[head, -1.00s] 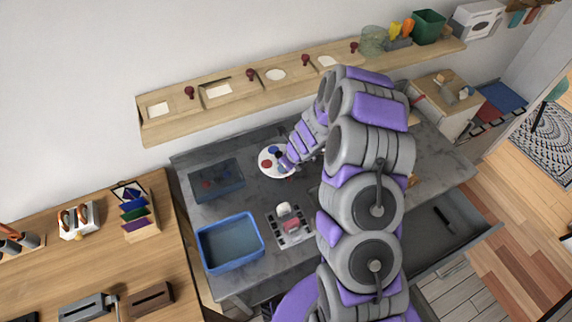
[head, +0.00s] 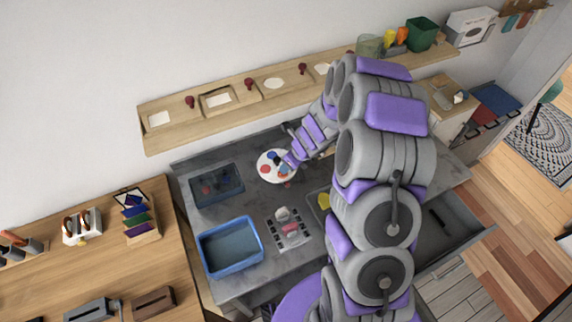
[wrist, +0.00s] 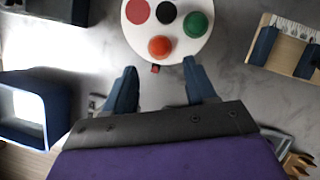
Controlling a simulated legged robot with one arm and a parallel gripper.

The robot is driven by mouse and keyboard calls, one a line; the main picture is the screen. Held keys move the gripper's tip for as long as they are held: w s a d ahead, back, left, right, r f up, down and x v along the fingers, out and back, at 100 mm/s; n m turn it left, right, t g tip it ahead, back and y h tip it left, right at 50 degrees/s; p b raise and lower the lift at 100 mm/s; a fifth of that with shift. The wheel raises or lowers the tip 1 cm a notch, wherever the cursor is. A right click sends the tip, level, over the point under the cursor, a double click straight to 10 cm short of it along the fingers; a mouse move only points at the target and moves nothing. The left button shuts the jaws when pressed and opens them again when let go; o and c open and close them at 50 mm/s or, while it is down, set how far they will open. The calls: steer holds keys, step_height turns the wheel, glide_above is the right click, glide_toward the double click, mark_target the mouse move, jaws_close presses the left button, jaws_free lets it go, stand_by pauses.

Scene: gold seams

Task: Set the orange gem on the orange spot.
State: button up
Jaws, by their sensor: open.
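A white round plate (wrist: 185,58) lies on the grey counter and also shows in the head view (head: 264,177). In the wrist view it bears a red spot (wrist: 137,11), a dark centre (wrist: 166,12), a green round piece (wrist: 195,24) and an orange round piece (wrist: 159,47). The orange piece looks raised like a gem and sits near the plate's edge. I see no orange rim around it, so the surface under it is hidden. My gripper (wrist: 159,67) is open and empty, its fingers on either side of the plate's near edge, apart from the orange piece.
A small red thing (wrist: 155,69) is by the plate's near edge. A blue bin (head: 231,268), a dark tray (head: 190,193) and a grey rack (head: 278,241) share the counter. A wooden shelf (head: 180,132) runs along the wall behind.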

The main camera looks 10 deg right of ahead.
steer(key=shift+p+v, duration=0.5)
steer(key=shift+v, duration=1.85)
steer(key=shift+f, duration=0.1)
